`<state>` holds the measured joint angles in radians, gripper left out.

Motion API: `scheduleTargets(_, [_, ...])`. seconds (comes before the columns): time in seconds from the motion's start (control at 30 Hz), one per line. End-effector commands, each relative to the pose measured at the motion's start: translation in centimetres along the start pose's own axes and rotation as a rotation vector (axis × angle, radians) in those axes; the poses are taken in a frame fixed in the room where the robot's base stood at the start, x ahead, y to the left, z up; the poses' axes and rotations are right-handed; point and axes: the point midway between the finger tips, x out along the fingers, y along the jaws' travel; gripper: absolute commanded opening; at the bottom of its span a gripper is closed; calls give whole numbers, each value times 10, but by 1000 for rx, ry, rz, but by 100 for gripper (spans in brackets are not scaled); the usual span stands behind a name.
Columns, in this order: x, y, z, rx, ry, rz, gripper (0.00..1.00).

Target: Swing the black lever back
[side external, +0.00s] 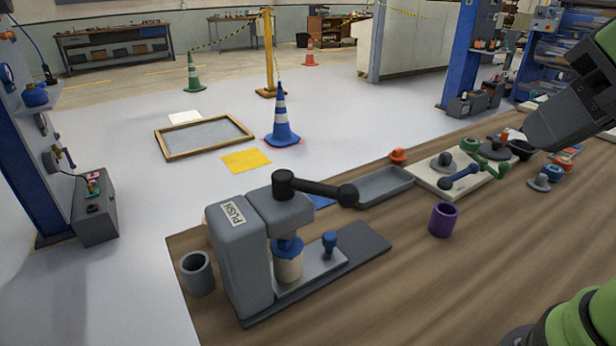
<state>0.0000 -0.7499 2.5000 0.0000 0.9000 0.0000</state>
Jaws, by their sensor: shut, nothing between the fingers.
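The black lever (318,189) sits on top of a grey press (238,262) with a PUSH label. It has a round hub at its left end and a ball knob at its right end. It reaches out to the right, roughly level, past the press head. Under the head is a cream cylinder with a blue top (287,258), standing on the press base. My gripper (548,132) is at the upper right, shut and empty, above the far right of the table and well apart from the lever. Its fingertips are hard to make out.
A grey cup (197,273) stands left of the press and a purple cup (443,219) to its right. A grey tray (384,186) lies behind the knob. A cream board (440,186) with knobs and handles is farther right. The front table is clear.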

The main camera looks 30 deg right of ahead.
Motion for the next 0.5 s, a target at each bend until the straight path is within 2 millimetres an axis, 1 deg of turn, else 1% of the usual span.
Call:
scheduleTargets(0.1, [0,0,0,0,0,0,0])
scheduleTargets(0.13, [0,0,0,0,0,0,5])
scheduleTargets(0.17, [0,0,0,-1,-1,0,12])
scheduleTargets(0.2, [0,-1,-1,-8,-5,1,21])
scheduleTargets(0.27, [0,-4,-5,-30,-23,3,34])
scheduleTargets(0.3, [0,-7,-9,-59,-42,5,44])
scheduleTargets(0.37, [2,-13,-18,-120,-87,12,57])
scheduleTargets(0.5, [13,-35,-45,-333,-241,17,58])
